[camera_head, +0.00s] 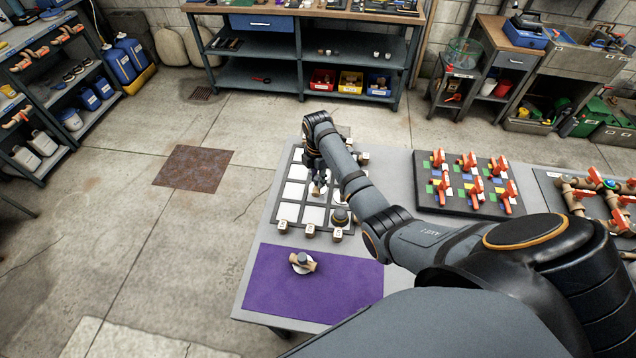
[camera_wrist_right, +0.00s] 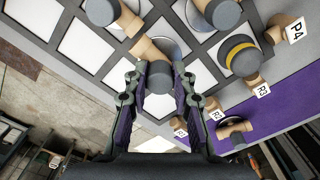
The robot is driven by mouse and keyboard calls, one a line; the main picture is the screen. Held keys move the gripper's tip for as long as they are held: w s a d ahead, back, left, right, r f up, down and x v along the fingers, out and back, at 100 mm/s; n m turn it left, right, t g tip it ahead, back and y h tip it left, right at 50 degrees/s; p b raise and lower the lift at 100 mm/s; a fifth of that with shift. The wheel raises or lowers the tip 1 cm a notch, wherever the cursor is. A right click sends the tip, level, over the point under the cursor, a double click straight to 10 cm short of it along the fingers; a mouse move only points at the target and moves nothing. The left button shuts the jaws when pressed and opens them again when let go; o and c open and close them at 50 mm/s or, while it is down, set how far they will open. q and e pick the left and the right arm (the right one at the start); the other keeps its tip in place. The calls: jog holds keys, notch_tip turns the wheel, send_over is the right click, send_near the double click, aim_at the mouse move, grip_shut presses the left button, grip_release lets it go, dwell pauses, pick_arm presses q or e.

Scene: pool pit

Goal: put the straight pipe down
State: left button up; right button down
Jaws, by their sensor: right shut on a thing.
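My right gripper (camera_head: 317,177) reaches over the grid board (camera_head: 264,222) of white squares on the grey table. In the right wrist view its fingers (camera_wrist_right: 160,88) are closed around a small fitting with a tan body (camera_wrist_right: 149,48) and a grey round end (camera_wrist_right: 160,76), taken as the straight pipe. In the head view its tan part (camera_head: 318,190) shows under the fingers, over the board. Whether it touches the board I cannot tell. My left gripper is not in view.
A black-capped fitting with a yellow band (camera_head: 340,217) stands on the board near my gripper. Labelled tan blocks (camera_head: 310,230) line its edges. A red-valve panel (camera_head: 430,195) stands right.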

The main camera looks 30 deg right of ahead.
notch_tip(320, 180, down, 3)
jog(key=shift+r, duration=0.2)
jog(key=shift+f, duration=0.1)
jog(key=shift+s+f, duration=0.1)
jog(key=c, duration=1.1)
grip_release()
